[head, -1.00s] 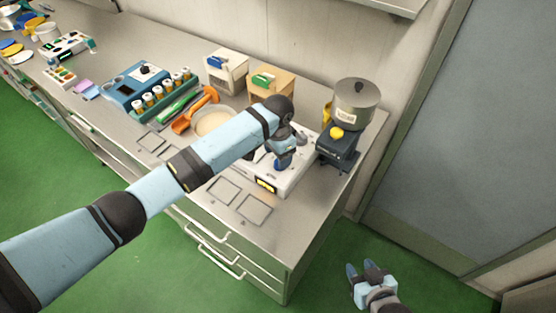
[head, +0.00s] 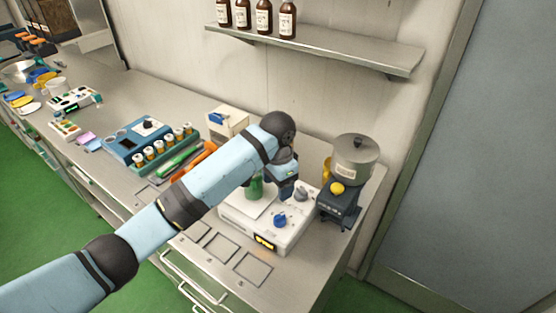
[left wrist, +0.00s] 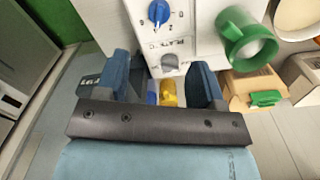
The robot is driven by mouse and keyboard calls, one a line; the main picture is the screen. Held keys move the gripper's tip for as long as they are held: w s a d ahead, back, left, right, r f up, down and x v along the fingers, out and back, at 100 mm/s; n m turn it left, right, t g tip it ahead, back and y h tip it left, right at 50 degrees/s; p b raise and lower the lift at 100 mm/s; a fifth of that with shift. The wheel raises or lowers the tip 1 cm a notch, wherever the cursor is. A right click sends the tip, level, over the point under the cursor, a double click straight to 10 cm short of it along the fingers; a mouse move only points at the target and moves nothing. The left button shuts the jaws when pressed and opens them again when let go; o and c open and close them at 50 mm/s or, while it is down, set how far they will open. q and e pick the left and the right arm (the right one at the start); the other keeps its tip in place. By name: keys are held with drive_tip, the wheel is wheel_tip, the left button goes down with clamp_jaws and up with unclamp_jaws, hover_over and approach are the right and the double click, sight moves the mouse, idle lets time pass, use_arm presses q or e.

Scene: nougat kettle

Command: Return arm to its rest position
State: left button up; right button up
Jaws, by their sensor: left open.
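My left arm reaches over the bench from the left in the head view. My left gripper (head: 284,184) hangs above the white hotplate (head: 238,217), with its jaws open. In the left wrist view the fingers of the left gripper (left wrist: 160,82) stand apart with nothing visibly clasped. A green cup (head: 256,189) stands on the hotplate, apart from the gripper; its open rim also shows in the left wrist view (left wrist: 248,38). A lidded grey kettle (head: 355,157) sits on a dark stand right of the gripper. My right gripper is out of view.
A yellow knob (head: 337,188) fronts the dark stand (head: 340,205). A wall shelf (head: 330,52) with several brown bottles hangs above. Square pads mark the front edge.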

use_arm(q)
drive_tip(key=s+a+f+n+h, duration=0.1)
drive_tip(key=s+a+f, duration=0.15)
drive_tip(key=s, duration=0.25)
drive_tip(key=s+a+f+n+t+h, duration=0.1)
drive_tip(key=s+a+f, duration=0.15)
drive_tip(key=s, duration=0.25)
drive_tip(key=s+a+f+n+h, duration=0.1)
drive_tip(key=s+f, duration=0.3)
drive_tip(key=s, duration=0.1)
drive_tip(key=s+a+r+n+t+y, duration=0.1)
drive_tip(key=s+a+n+t+y, duration=0.35)
drive_tip(key=s+a, duration=1.55)
drive_tip(key=w+d+f+t+h, duration=0.2)
drive_tip(key=w+d+f, duration=0.1)
drive_tip(key=f, duration=0.3)
drive_tip(key=w+d+f+t+h, duration=0.2)
drive_tip(key=w+d+f+t, duration=0.1)
drive_tip(key=f, duration=0.4)
drive_tip(key=shift+d+f+n, duration=0.15)
drive_tip(key=shift+f+n, duration=0.15)
drive_tip(key=shift+n, duration=0.05)
